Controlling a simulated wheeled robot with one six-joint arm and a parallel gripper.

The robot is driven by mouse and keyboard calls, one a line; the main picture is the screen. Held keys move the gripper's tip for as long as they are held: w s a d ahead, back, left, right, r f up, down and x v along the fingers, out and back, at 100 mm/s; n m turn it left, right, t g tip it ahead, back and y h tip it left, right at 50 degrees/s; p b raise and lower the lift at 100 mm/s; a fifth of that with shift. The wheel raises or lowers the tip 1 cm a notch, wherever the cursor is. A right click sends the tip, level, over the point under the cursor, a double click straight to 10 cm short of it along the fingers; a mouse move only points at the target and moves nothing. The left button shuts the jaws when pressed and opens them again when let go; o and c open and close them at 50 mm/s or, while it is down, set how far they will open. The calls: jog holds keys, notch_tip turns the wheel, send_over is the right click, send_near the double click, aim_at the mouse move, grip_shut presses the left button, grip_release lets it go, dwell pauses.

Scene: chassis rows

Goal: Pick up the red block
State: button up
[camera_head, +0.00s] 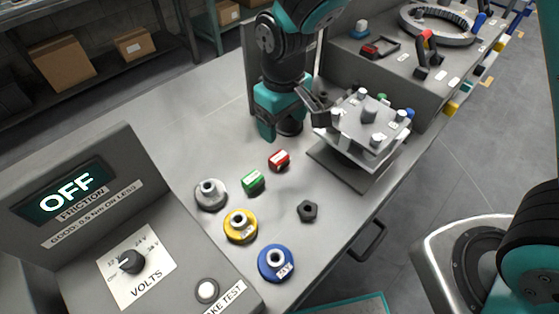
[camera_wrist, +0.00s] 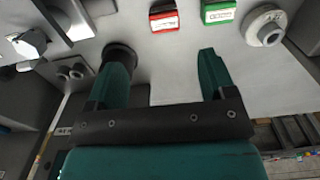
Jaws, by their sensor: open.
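The red block (camera_head: 279,160) lies on the grey bench top, with a white label on it.
A green block (camera_head: 253,181) lies close beside the red one. Silver (camera_head: 211,194), yellow (camera_head: 240,226) and blue (camera_head: 276,263) round parts and a dark nut (camera_head: 307,211) lie nearer. A plated fixture (camera_head: 345,170) stands right. A dark round piece (camera_wrist: 122,54) is by one finger.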

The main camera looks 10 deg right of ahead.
send_over(281, 158)
jog(key=f, duration=0.5)
jog(key=shift+d+f, duration=0.25)
jog(key=shift+f, duration=0.15)
jog(key=shift+a+f+p, duration=0.15)
jog(key=shift+f+p, duration=0.15)
jog(key=shift+f, duration=1.1)
jog(key=shift+a+f+p, duration=0.15)
jog(key=shift+f+p, duration=0.15)
jog(key=shift+f, duration=1.05)
jog(key=shift+c, duration=0.4)
jog(key=c, duration=0.9)
